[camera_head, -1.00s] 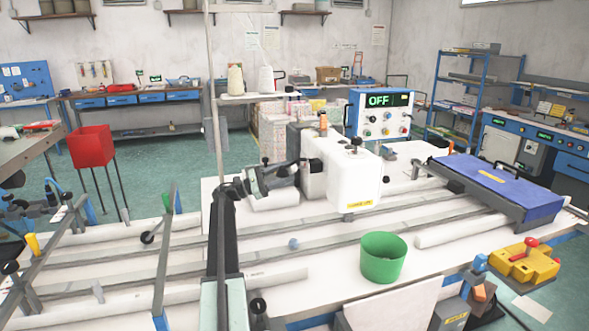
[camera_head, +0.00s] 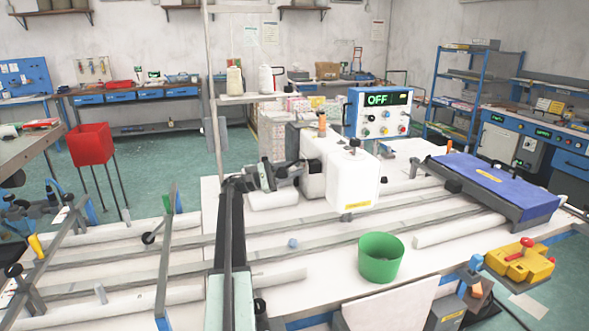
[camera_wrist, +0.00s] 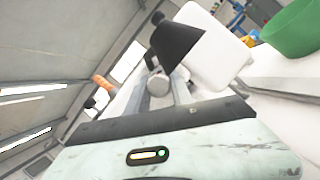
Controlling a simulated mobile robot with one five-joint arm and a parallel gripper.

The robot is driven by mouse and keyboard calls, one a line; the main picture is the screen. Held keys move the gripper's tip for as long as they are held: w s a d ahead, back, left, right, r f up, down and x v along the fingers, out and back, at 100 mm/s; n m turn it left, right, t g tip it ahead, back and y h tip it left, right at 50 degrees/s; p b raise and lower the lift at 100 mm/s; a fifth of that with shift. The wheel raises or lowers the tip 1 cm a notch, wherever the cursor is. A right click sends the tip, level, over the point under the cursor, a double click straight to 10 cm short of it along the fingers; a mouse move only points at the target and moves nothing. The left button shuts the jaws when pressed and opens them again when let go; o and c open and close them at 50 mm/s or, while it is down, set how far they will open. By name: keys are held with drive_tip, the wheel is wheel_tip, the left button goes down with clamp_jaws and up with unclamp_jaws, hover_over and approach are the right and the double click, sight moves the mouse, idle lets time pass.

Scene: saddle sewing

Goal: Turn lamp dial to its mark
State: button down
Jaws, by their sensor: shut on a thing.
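My gripper (camera_wrist: 160,88) is shut on a short grey round knob (camera_wrist: 158,84), which I take to be the lamp dial. A black cone-shaped shade (camera_wrist: 178,42), likely the lamp's, sits just beyond the fingertips in the wrist view. In the head view my gripper (camera_head: 268,178) is at the left side of the white sewing machine (camera_head: 352,182). The dial is too small and covered to make out there. I cannot see its mark or its angle in either view.
A green bin (camera_head: 380,260) stands on the white table in front of the machine. A blue-topped case (camera_head: 498,188) lies to the right. A control box (camera_head: 378,115) reading OFF stands behind. Rails and white rolls cross the table. A thin post stands close to my arm.

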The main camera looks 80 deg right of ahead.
drive_tip(key=shift+r+m+y, duration=0.15)
drive_tip(key=shift+m+y, duration=0.25)
drive_tip(key=shift+m, duration=0.4)
drive_tip(key=shift+a+f+m+t+y+p, duration=0.1)
drive_tip(key=shift+f+m+t+y+p, duration=0.25)
drive_tip(key=shift+m, duration=0.25)
drive_tip(key=c, duration=1.1)
unclamp_jaws()
drive_tip(key=shift+r, duration=0.1)
drive_tip(key=shift+w, duration=0.1)
drive_tip(key=b+v, duration=0.2)
drive_tip(key=v, duration=0.5)
drive_tip(key=shift+w, duration=0.3)
